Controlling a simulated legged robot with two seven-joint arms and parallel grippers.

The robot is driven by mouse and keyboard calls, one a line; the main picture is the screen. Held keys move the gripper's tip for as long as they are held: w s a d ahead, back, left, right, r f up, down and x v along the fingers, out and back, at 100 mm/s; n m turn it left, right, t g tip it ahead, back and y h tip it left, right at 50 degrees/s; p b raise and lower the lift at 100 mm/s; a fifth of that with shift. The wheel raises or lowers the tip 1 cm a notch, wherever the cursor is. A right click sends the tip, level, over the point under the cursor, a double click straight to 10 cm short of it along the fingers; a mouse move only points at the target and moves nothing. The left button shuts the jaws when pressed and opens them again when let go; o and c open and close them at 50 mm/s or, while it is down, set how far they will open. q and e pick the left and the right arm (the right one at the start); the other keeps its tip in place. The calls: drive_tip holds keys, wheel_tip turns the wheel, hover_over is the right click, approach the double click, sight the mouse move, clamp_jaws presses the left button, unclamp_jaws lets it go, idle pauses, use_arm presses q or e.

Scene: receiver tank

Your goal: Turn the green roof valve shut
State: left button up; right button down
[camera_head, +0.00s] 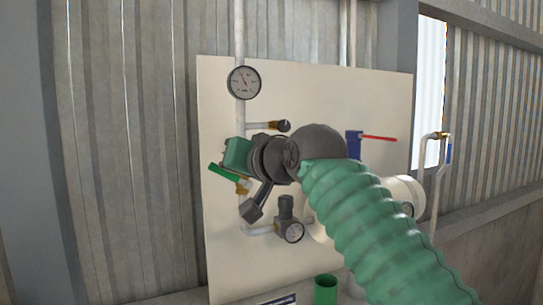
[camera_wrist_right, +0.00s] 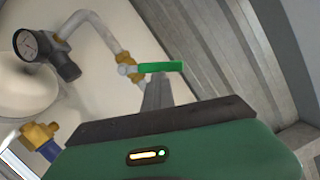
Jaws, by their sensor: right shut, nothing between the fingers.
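The green valve handle (camera_head: 223,172) sticks out to the upper left of a brass valve body (camera_head: 243,188) on the pale panel. In the wrist view the handle (camera_wrist_right: 160,67) lies level, pointing right from the valve, at an angle to the pipe. My right gripper (camera_head: 237,155) is just above and beside the handle in the head view, its fingers hidden there. In the wrist view its fingers (camera_wrist_right: 158,82) are shut and empty, their tips right beside the handle's middle. Whether they touch it I cannot tell. My left gripper is not in view.
A round gauge (camera_head: 243,82) is above on a vertical pipe, and a second gauge (camera_head: 294,232) sits below my wrist. A blue valve with a red lever (camera_head: 378,138) is to the right. A white tank (camera_head: 405,192) is partly hidden by my arm. A green cylinder (camera_head: 326,288) stands low.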

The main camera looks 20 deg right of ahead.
drive_tip(key=shift+a+f+n, duration=0.2)
drive_tip(key=shift+a+n, duration=0.15)
drive_tip(key=shift+a, duration=0.15)
drive_tip(key=shift+a+f+n, duration=0.15)
drive_tip(key=shift+a+n, duration=0.2)
drive_tip(key=shift+a, duration=0.1)
drive_tip(key=shift+f+n+h, duration=0.4)
drive_tip(key=shift+f+n, duration=0.15)
drive_tip(key=shift+n, duration=0.15)
drive_tip(key=shift+a+f+b, duration=0.15)
drive_tip(key=shift+f+b, duration=0.05)
drive_tip(key=shift+b, duration=0.15)
drive_tip(key=shift+f, duration=0.15)
